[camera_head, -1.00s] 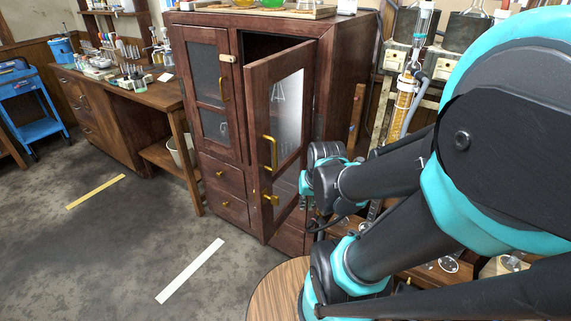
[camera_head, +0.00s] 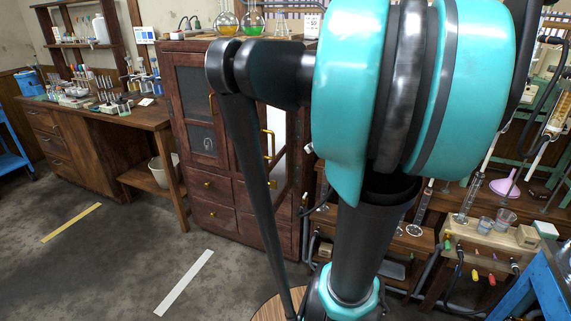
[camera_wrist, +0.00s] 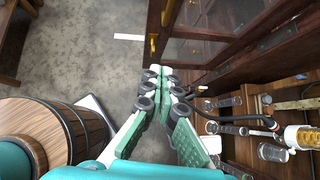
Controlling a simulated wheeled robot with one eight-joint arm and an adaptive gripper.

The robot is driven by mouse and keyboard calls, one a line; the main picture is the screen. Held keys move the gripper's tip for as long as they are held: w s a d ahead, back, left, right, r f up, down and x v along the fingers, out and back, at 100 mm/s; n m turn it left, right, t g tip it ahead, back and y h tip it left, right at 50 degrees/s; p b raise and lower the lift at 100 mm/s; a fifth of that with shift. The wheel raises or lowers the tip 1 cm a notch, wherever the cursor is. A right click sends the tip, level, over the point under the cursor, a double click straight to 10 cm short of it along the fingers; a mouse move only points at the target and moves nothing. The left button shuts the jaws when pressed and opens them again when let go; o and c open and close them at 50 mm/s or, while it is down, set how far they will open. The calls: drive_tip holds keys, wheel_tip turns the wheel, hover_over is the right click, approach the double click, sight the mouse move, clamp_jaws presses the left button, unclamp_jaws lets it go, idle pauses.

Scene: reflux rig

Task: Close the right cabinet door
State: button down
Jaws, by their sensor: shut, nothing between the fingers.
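The dark wooden cabinet (camera_head: 208,215) stands left of centre in the head view, its left door (camera_head: 193,105) shut. The right door (camera_head: 279,178) has a glass pane and a brass handle (camera_head: 270,146). My arm crosses in front of it and hides much of it, so how far it stands open cannot be read well. In the wrist view the right door (camera_wrist: 190,50) shows at the top, with brass fittings on its left edge. My gripper (camera_wrist: 163,75) is shut and empty, with its tips close to the door; contact cannot be told. The arm hides the gripper in the head view.
Flasks (camera_head: 253,20) stand on the cabinet top. A rack with glassware and tubing (camera_head: 490,230) is at the right. A round wooden stool or barrel (camera_wrist: 45,130) is close by at the lower left of the wrist view. The floor (camera_head: 110,260) in front is mostly clear.

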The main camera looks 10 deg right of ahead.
drive_tip(key=w+a+r+x, duration=0.1)
drive_tip(key=r+x, duration=0.1)
drive_tip(key=x, duration=1)
drive_tip(key=shift+w+a+f, duration=0.25)
drive_tip(key=shift+w+a, duration=0.1)
drive_tip(key=shift+a, duration=0.1)
